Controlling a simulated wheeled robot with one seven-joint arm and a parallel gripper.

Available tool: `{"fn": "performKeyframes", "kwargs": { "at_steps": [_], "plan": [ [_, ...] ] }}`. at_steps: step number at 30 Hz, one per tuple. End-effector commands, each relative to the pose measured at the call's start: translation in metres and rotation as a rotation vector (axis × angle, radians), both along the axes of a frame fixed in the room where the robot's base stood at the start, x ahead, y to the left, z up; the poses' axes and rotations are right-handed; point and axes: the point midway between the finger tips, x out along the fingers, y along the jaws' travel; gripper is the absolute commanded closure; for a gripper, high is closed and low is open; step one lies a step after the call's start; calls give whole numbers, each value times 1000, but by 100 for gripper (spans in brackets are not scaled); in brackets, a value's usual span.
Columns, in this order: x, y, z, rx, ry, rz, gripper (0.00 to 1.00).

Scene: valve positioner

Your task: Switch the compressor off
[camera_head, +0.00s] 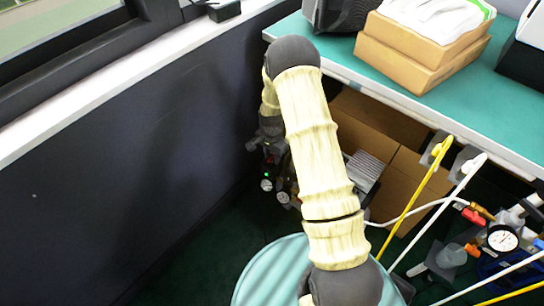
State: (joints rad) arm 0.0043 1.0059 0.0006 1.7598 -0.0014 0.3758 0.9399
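What looks like the compressor stands on the floor under the green table, largely hidden behind my arm. Its small round gauges (267,185) and dark fittings show left of my arm, and a silver ribbed part (364,172) shows to the right. My arm bends over at a grey elbow and comes down beyond it, close to the wall. My gripper (257,145) is a small dark shape at its end, just above the gauges. Its fingers are not clear, so I cannot tell whether it is open or touches anything. The switch cannot be made out.
The green table (445,105) holds brown boxes (420,55) with white cloth on top. Cardboard boxes (410,190) stand beneath it. Yellow and white hoses, a pressure gauge (502,239) and valve fittings are at right. A dark wall (110,170) closes the left side.

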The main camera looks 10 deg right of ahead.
Motion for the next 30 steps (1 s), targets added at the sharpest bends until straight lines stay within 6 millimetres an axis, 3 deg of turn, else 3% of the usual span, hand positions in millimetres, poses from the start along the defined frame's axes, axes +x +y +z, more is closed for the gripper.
{"fn": "performKeyframes", "kwargs": {
  "at_steps": [6,11,12,30],
  "plan": [
    [0,0,0,0,0,0,69],
    [0,0,0,0,0,0,99],
    [0,0,0,0,0,0,100],
    [0,0,3,0,0,112,100]
  ]
}}
